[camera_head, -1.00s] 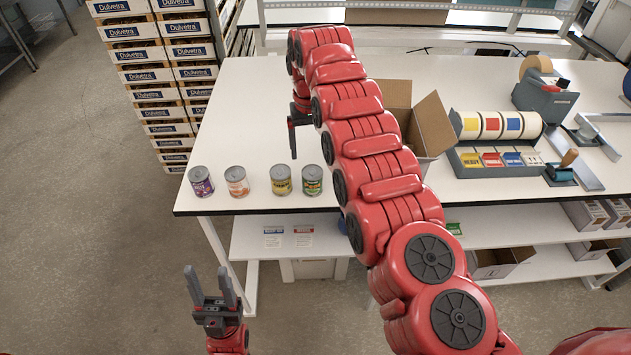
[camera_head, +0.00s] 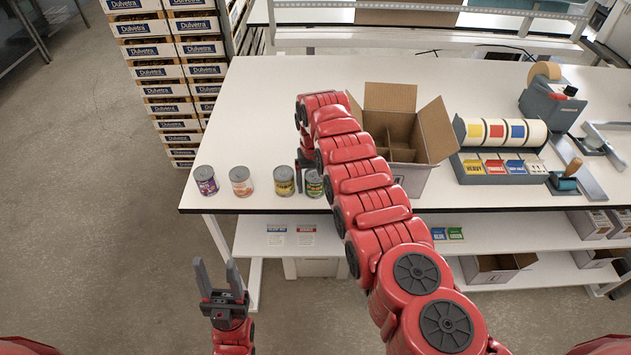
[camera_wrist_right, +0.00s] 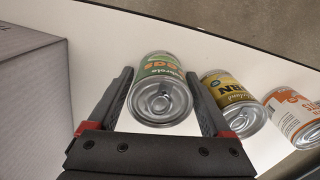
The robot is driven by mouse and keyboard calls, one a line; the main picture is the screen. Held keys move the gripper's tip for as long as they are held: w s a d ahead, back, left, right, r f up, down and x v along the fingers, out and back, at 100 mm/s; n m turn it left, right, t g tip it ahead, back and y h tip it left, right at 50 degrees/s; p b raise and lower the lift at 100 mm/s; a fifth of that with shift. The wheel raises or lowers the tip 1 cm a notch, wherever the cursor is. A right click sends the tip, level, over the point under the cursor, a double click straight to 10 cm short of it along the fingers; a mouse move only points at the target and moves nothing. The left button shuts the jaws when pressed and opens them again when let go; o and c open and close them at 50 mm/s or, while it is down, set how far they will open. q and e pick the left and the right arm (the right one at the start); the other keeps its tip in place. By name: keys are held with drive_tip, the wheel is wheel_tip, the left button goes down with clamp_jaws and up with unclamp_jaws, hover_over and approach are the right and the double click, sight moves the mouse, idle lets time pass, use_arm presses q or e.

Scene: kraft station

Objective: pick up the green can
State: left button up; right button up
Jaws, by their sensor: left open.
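The green can (camera_head: 314,186) stands upright on the white table near its front edge, at the right end of a row of cans. In the right wrist view the green can (camera_wrist_right: 161,68) shows its silver lid and green label between the two fingers. My right gripper (camera_head: 307,180) is low at the can, partly hidden by my arm in the head view. Its fingers in the right wrist view (camera_wrist_right: 160,82) are apart, one on each side of the can, and do not look closed on it. My left gripper (camera_head: 217,268) is open and empty in front of the table.
A yellow corn can (camera_head: 284,181) stands just left of the green can, then an orange-labelled can (camera_head: 241,182) and a purple can (camera_head: 206,181). An open cardboard box (camera_head: 437,130) stands behind and right. A tape dispenser station (camera_head: 500,165) is farther right.

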drive_tip(key=shift+s+r, duration=0.1)
drive_tip(key=shift+r, duration=0.05)
drive_tip(key=c, duration=1.2)
drive_tip(key=shift+r, duration=0.1)
